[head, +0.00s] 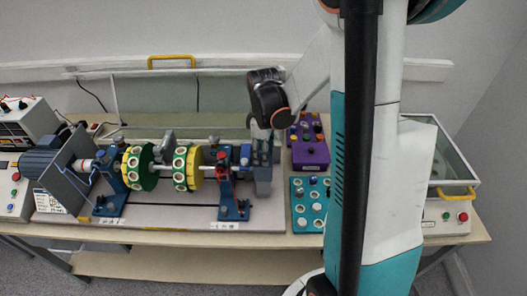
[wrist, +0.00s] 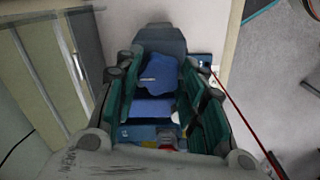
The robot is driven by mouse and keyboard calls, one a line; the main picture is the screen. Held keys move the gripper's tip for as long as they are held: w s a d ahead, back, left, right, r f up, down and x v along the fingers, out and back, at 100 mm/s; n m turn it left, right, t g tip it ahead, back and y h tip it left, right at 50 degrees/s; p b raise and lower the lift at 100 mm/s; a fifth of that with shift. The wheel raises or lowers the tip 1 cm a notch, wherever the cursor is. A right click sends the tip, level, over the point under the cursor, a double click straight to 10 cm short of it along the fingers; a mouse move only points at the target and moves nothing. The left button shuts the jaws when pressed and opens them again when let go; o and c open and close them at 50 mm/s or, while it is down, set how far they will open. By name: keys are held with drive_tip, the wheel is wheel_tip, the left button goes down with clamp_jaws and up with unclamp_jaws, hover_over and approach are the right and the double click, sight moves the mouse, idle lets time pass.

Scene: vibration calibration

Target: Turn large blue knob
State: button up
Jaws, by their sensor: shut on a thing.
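My gripper (head: 263,170) points down at the right end of the shaft rig in the head view. In the wrist view, its green-padded fingers (wrist: 158,95) stand on both sides of a large blue knob (wrist: 158,72) and are shut on it. A blue part of the rig (head: 245,154) shows just left of the gripper in the head view. The gripper hides most of the knob there. I cannot tell how far the knob is turned.
The rig has green and yellow discs (head: 187,168) on a shaft, with a blue motor (head: 42,158) at left. A purple box (head: 311,154) and a teal tray (head: 307,222) stand close right of the gripper. A clear guard with a yellow handle (head: 171,57) stands behind.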

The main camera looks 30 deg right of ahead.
drive_tip(key=shift+m, duration=0.3)
drive_tip(key=m+b, duration=0.1)
drive_tip(key=m, duration=0.3)
drive_tip(key=m+b, duration=0.1)
drive_tip(key=m, duration=0.3)
drive_tip(key=shift+a+m, duration=0.1)
drive_tip(key=shift+m, duration=0.3)
drive_tip(key=m+b, duration=0.1)
drive_tip(key=m, duration=0.3)
drive_tip(key=shift+m, duration=0.3)
drive_tip(key=shift+m+b, duration=0.35)
drive_tip(key=shift+m, duration=1.45)
drive_tip(key=o, duration=1)
drive_tip(key=shift+o, duration=0.2)
